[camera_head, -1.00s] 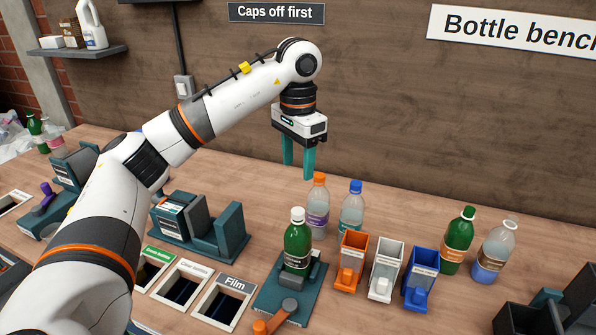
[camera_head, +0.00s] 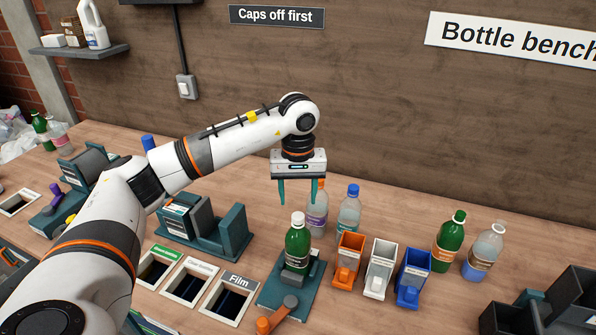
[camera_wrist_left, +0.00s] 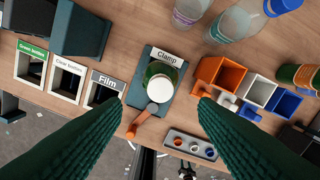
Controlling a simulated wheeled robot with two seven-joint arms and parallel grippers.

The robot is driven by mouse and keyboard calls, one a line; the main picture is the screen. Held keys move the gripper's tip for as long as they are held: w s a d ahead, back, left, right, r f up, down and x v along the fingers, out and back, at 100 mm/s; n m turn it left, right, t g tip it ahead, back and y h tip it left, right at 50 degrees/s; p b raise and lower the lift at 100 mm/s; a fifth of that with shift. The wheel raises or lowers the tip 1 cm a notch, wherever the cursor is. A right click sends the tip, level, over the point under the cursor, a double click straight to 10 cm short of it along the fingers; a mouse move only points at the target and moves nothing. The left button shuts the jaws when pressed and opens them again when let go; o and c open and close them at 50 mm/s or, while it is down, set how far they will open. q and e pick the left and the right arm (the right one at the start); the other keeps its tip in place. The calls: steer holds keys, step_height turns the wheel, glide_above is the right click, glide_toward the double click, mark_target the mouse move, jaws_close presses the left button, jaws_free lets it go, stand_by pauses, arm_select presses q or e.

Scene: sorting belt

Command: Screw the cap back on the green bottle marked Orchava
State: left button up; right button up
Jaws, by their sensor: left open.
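A green bottle (camera_head: 297,250) stands upright in the teal clamp (camera_head: 266,297); its label is too small to read. A white cap (camera_head: 298,218) sits on its top, and whether it is screwed down I cannot tell. The white cap also shows from above in the left wrist view (camera_wrist_left: 161,90), between the fingers. My left gripper (camera_head: 298,203) is open and empty, pointing down just above the cap, with one finger on each side. A second green bottle (camera_head: 449,246) stands farther right; its label is unreadable too. My right gripper is not in view.
Two clear bottles stand behind the clamp, one with a blue cap (camera_head: 353,190). Orange (camera_head: 350,245), white (camera_head: 379,268) and blue (camera_head: 414,275) bins stand right of it. Chutes, including Film (camera_head: 228,300), lie left. An orange-tipped lever (camera_head: 265,325) juts from the clamp's front.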

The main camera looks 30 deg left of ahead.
mark_target(298, 217)
arm_select(q)
step_height(298, 217, down, 6)
steer(key=shift+r+p, duration=0.1)
steer(key=shift+p, duration=0.5)
steer(key=shift+c, duration=0.2)
steer(key=c, duration=1.1)
steer(key=shift+o, duration=0.2)
steer(key=shift+m+b, duration=0.4)
steer(key=shift+b, duration=0.05)
steer(key=shift+m+b, duration=0.8)
steer(key=shift+m, duration=0.4)
steer(key=shift+m+b, duration=0.35)
steer(key=shift+m, duration=0.45)
